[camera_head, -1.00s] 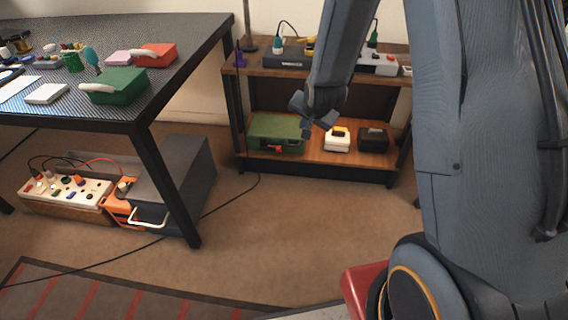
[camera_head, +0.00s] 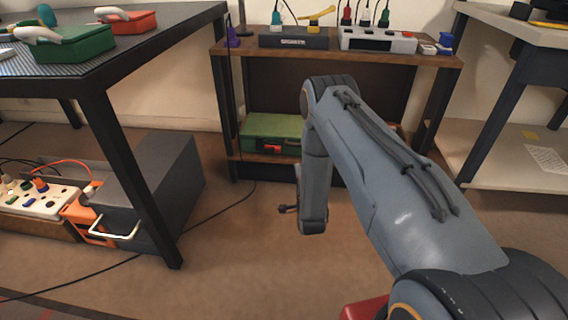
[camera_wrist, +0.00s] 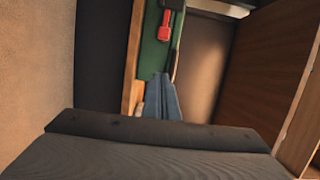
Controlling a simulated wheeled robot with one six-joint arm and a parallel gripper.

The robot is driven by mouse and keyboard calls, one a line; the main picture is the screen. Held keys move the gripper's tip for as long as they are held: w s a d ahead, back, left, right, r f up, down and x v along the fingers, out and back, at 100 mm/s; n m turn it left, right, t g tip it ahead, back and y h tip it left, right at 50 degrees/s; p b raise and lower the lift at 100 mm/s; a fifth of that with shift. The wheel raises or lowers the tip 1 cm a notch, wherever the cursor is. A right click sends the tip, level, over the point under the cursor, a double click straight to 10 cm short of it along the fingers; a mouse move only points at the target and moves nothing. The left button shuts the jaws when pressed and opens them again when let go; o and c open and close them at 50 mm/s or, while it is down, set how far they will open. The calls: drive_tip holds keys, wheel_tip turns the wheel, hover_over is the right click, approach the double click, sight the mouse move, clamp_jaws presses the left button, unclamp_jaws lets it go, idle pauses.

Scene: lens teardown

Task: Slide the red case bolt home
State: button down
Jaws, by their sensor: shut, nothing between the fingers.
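The green case (camera_head: 272,128) sits on the lower shelf of the wooden unit in the head view, its right part hidden by my arm. The red bolt (camera_head: 271,148) is on its front face. In the wrist view the green case (camera_wrist: 152,58) is seen sideways, with the red bolt (camera_wrist: 164,26) near the top. My gripper (camera_wrist: 163,80) is shut and empty, its fingertips overlapping the case in the wrist view, apart from the bolt. In the head view my gripper (camera_head: 288,208) shows small, lower than the shelf; how far it is from the case I cannot tell.
The lower shelf's wooden edge (camera_wrist: 134,62) runs beside the fingers. The upper shelf (camera_head: 425,60) carries a power strip (camera_head: 376,40) and a dark box (camera_head: 293,38). A black-legged table (camera_head: 125,160) stands left, with a grey box (camera_head: 160,180) under it. Floor before the unit is clear.

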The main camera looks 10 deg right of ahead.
drive_tip(key=shift+s+f, duration=0.1)
drive_tip(key=shift+f, duration=0.2)
drive_tip(key=w+a+b, duration=0.3)
drive_tip(key=w+b, duration=0.4)
drive_tip(key=w, duration=0.4)
drive_tip(key=shift+w, duration=0.15)
idle(0.4)
